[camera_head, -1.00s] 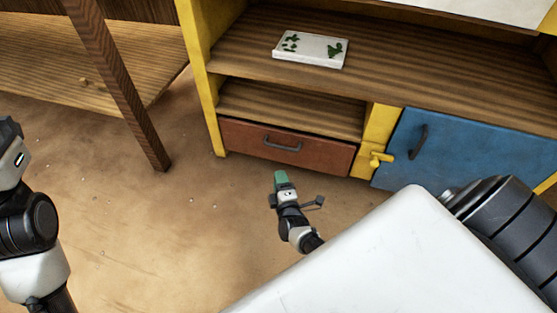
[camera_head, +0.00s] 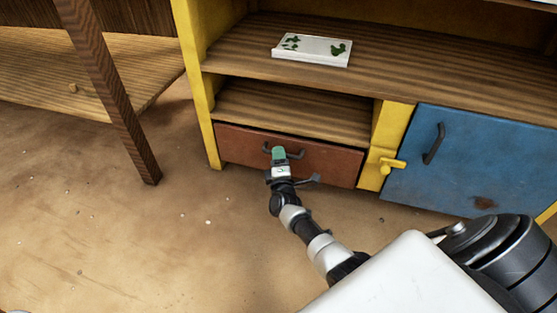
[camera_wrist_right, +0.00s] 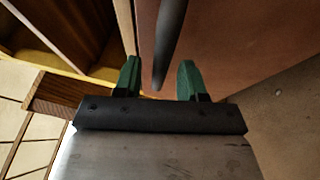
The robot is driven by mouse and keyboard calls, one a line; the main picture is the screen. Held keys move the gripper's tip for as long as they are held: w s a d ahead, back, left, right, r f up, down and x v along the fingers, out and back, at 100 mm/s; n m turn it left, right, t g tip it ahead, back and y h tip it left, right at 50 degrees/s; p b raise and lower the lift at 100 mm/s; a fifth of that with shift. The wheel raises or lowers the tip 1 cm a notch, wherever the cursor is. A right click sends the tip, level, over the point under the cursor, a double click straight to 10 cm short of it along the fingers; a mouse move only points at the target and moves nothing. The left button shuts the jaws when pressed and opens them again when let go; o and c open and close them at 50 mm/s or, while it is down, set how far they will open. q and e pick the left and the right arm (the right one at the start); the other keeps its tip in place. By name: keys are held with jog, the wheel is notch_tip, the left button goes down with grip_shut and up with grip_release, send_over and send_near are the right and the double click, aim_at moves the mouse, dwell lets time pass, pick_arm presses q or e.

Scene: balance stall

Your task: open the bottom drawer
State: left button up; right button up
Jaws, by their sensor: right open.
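The bottom drawer (camera_head: 325,162) has a reddish-brown front and looks closed, low in the yellow-framed cabinet. Its dark bar handle (camera_head: 296,154) is partly hidden behind my right gripper (camera_head: 278,154) in the head view. In the right wrist view the green fingertips of my right gripper (camera_wrist_right: 159,80) are apart. The dark handle (camera_wrist_right: 170,40) reaches into the gap between them, with space on both sides, and I see no contact. The drawer front (camera_wrist_right: 230,45) fills the upper right of that view. My left gripper is not in view.
A blue door (camera_head: 480,165) with a dark handle and a yellow latch (camera_head: 392,163) is right of the drawer. A white tile with green marks (camera_head: 312,49) lies on the shelf above. A wooden table leg (camera_head: 115,110) stands left. Floor at front left is clear.

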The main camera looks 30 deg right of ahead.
jog(key=shift+w+d+r, duration=0.15)
jog(key=shift+w+d, duration=0.15)
jog(key=shift+w, duration=0.3)
grip_shut()
jog(key=shift+s+a, duration=0.1)
jog(key=shift+s, duration=0.05)
